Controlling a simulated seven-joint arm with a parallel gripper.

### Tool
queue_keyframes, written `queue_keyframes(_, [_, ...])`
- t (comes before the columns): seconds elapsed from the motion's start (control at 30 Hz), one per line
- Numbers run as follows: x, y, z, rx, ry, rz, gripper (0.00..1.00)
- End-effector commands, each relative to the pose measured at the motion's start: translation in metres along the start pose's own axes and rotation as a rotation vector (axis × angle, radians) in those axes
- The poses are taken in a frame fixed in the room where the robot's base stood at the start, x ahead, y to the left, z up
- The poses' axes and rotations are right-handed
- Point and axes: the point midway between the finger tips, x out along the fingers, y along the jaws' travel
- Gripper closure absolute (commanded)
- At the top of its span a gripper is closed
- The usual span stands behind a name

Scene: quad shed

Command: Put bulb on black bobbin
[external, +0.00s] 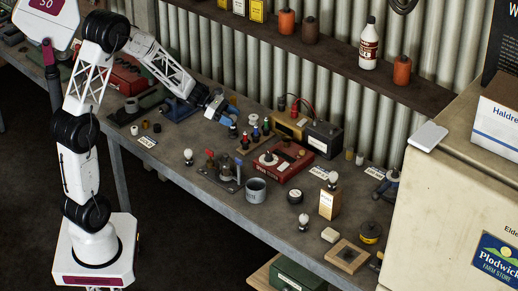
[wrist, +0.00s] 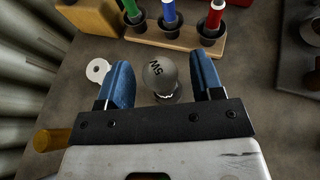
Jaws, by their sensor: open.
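A round, pale grey bulb (wrist: 160,72) marked "5W" stands between my gripper's two blue fingers in the wrist view, with gaps at both sides. My gripper (wrist: 162,80) is open and not closed on it. In the external view my gripper (external: 220,110) is low over the bench, near the screwdriver rack; the bulb there is hard to make out. A small black piece (external: 157,128), possibly the black bobbin, stands at the bench's left part beside a brown piece (external: 146,125) and a white one (external: 134,130). Its shape is too small to confirm.
Screwdrivers with green, blue and red handles stand in a wooden rack (wrist: 185,42) just ahead of the fingers. A white ring-shaped piece (wrist: 98,70) and an amber cylinder (wrist: 52,140) are at left. Other bulbs (external: 188,156) and a grey mug (external: 255,190) stand along the bench.

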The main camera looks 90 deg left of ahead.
Motion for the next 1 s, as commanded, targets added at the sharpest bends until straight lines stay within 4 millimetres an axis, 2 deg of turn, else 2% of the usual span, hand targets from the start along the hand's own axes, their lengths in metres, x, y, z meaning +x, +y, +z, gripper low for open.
queue_keyframes(0.3, [-0.033, 0.001, 0.002, 0.002, -0.001, 0.004, 0.39])
queue_keyframes(0.5, [-0.047, 0.001, 0.003, 0.004, -0.001, 0.004, 0.39])
queue_keyframes(1.0, [-0.051, 0.001, 0.003, 0.005, -0.002, 0.005, 0.39])
